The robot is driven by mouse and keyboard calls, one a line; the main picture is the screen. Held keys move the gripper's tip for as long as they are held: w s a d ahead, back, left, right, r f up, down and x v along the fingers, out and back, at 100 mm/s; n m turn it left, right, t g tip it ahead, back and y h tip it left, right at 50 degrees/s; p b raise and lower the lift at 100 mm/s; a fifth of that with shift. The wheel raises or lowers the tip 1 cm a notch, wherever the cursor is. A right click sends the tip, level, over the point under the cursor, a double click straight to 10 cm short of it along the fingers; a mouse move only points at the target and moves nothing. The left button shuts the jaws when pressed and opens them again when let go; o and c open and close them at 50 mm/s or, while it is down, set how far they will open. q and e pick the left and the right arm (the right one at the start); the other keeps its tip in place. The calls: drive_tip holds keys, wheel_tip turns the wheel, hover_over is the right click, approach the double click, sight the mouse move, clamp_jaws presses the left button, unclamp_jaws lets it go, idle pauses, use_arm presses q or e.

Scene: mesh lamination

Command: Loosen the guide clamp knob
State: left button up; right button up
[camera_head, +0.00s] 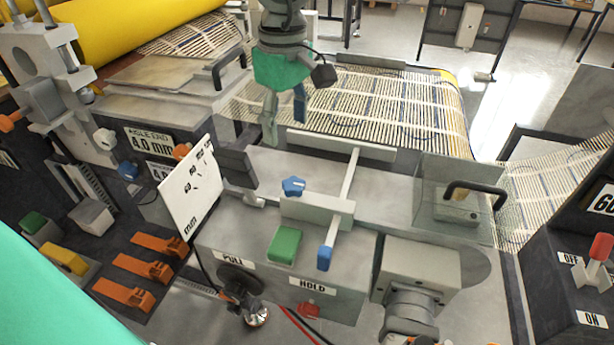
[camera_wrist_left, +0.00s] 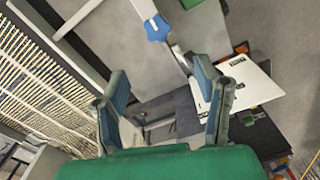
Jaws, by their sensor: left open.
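A blue star-shaped knob (camera_head: 293,187), which I take to be the guide clamp knob, sits on a grey block (camera_head: 318,210) near the middle of the machine. The star knob also shows near the top of the left wrist view (camera_wrist_left: 157,27), beyond the fingertips. My left gripper (camera_head: 284,125), green with blue finger pads, points down beyond the knob in the head view. Its fingers stand apart with nothing between them, also in the left wrist view (camera_wrist_left: 165,95). It does not touch the knob. My right gripper is not in view.
A white scale plate (camera_head: 190,193) stands left of the knob. A light bar (camera_head: 350,175) with a blue-tipped handle (camera_head: 324,258) crosses to its right. A green button block (camera_head: 284,245) lies in front. A clear guard with a black handle (camera_head: 474,190) stands at right.

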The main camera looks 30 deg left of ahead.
use_arm(q)
drive_tip(key=b, duration=0.1)
hover_over(294, 183)
drive_tip(key=f, duration=0.5)
drive_tip(key=shift+s+d+f, duration=0.1)
drive_tip(key=shift+s+f, duration=0.1)
drive_tip(key=shift+s, duration=0.05)
drive_tip(key=f, duration=0.2)
drive_tip(key=f+b, duration=0.1)
drive_tip(key=f, duration=0.2)
drive_tip(key=f+b, duration=0.1)
drive_tip(key=f, duration=0.2)
drive_tip(key=shift+w+a, duration=0.2)
drive_tip(key=shift+a, duration=0.15)
drive_tip(key=shift+d, duration=0.15)
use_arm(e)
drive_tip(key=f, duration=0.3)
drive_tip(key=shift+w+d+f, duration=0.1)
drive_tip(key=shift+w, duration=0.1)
use_arm(q)
drive_tip(key=shift+d, duration=0.1)
drive_tip(key=c, duration=1.1)
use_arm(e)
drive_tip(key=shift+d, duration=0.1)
